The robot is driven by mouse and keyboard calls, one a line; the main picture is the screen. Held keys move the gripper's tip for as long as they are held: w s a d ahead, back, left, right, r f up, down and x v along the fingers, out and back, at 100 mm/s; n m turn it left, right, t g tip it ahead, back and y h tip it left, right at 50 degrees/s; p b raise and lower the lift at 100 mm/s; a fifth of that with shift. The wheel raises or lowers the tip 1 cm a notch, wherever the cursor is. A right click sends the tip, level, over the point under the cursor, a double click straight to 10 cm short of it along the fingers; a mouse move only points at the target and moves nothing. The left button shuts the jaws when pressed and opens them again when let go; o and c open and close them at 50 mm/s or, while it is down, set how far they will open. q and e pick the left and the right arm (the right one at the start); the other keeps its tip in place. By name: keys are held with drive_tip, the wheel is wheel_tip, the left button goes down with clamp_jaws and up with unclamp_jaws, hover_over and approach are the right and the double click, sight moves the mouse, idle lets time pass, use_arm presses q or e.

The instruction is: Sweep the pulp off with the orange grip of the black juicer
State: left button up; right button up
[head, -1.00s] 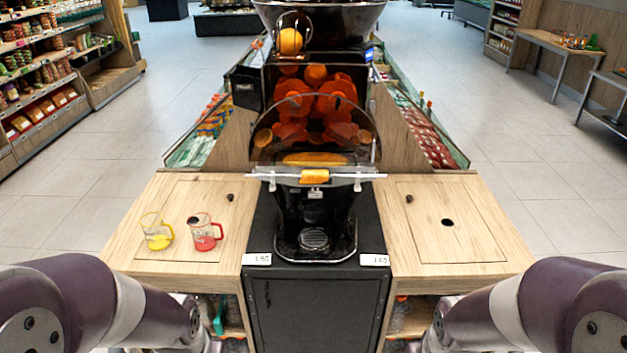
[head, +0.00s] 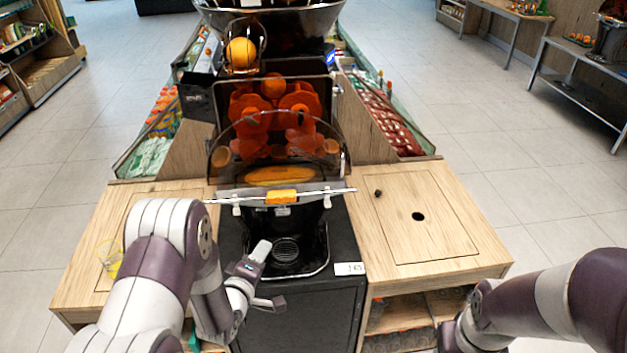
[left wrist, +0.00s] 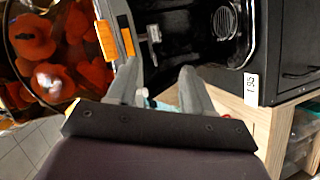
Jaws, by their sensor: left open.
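The black juicer (head: 330,225) stands in the middle of the counter, with orange drums behind a clear cover. Its orange grip (head: 282,197) sits at the middle of a thin horizontal bar across the front. The grip also shows in the left wrist view (left wrist: 107,39), beyond my fingers. My left gripper (head: 268,277) is open and empty, below the grip and in front of the juicer's drip tray (head: 287,254). Its two fingers show apart in the left wrist view (left wrist: 158,82). My right arm is at the lower right; its gripper is not clearly visible. I cannot make out any pulp.
A white price label (head: 350,268) is on the front edge.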

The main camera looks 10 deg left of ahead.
sight(281, 200)
use_arm(q)
wheel_tip(281, 200, up, 6)
drive_tip(key=w+n+t+h, duration=0.1)
drive_tip(key=w+n+t, duration=0.1)
drive_tip(key=n+t, duration=0.1)
drive_tip(key=w+p, duration=0.1)
drive_tip(key=w, duration=0.2)
drive_tip(key=w+d+p, duration=0.1)
drive_tip(key=w, duration=0.3)
drive_tip(key=w+d+p, duration=0.1)
drive_tip(key=w, duration=0.2)
drive_tip(key=shift+w, duration=0.25)
drive_tip(key=shift+w+d, duration=0.1)
drive_tip(key=shift+w, duration=0.3)
drive_tip(key=shift+w+f, duration=0.1)
drive_tip(key=shift+f, duration=0.05)
use_arm(e)
drive_tip(key=r, duration=0.3)
drive_tip(key=shift+s+d+r, duration=0.1)
drive_tip(key=shift+s+r, duration=0.05)
drive_tip(key=shift+s, duration=0.1)
